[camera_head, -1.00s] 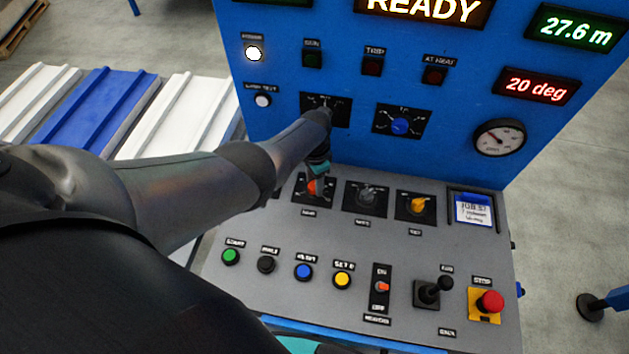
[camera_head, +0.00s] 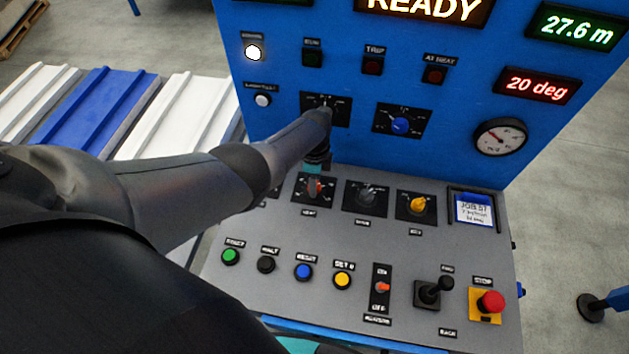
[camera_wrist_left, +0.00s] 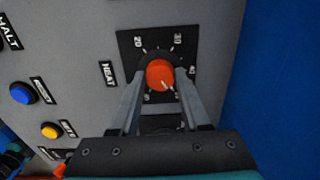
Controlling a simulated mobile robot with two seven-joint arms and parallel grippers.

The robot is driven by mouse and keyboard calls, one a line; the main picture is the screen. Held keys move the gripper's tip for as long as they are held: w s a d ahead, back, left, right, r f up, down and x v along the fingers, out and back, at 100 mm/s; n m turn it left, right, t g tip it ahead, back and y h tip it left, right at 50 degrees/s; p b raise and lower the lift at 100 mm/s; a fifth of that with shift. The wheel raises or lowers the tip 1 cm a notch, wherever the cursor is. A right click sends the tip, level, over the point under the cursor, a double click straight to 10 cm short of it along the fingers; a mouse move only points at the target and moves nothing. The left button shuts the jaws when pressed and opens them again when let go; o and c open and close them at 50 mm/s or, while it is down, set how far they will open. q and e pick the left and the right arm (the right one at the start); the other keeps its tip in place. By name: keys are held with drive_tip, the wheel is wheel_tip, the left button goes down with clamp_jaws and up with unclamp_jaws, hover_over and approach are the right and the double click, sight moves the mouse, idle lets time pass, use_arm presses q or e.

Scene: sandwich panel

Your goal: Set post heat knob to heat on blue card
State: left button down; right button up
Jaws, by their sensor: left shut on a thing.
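The orange-red heat knob (camera_head: 314,188) sits on a black dial plate on the sloped grey desk. It also shows in the left wrist view (camera_wrist_left: 160,73), beside a HEAT label; its white mark points to the lower right there. My left gripper (camera_wrist_left: 162,78) is shut on this knob, one finger on each side. In the head view the left gripper (camera_head: 315,180) comes down on the knob from behind, and my forearm hides part of the desk. The blue-edged job card (camera_head: 473,208) lies in a holder at the desk's right; its small text is not legible. My right gripper is not in view.
A dark knob (camera_head: 366,195) and a yellow knob (camera_head: 418,204) stand right of the heat knob. Several push buttons, a toggle, a joystick (camera_head: 430,291) and a red stop button (camera_head: 490,302) line the front. The blue upright panel (camera_head: 360,145) rises behind.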

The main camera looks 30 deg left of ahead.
use_arm(q)
drive_tip(key=shift+s, duration=0.1)
idle(0.4)
drive_tip(key=shift+c, duration=1.9)
unclamp_jaws()
wheel_tip(320, 180, up, 15)
drive_tip(key=p, duration=0.7)
drive_tip(key=shift+p, duration=0.3)
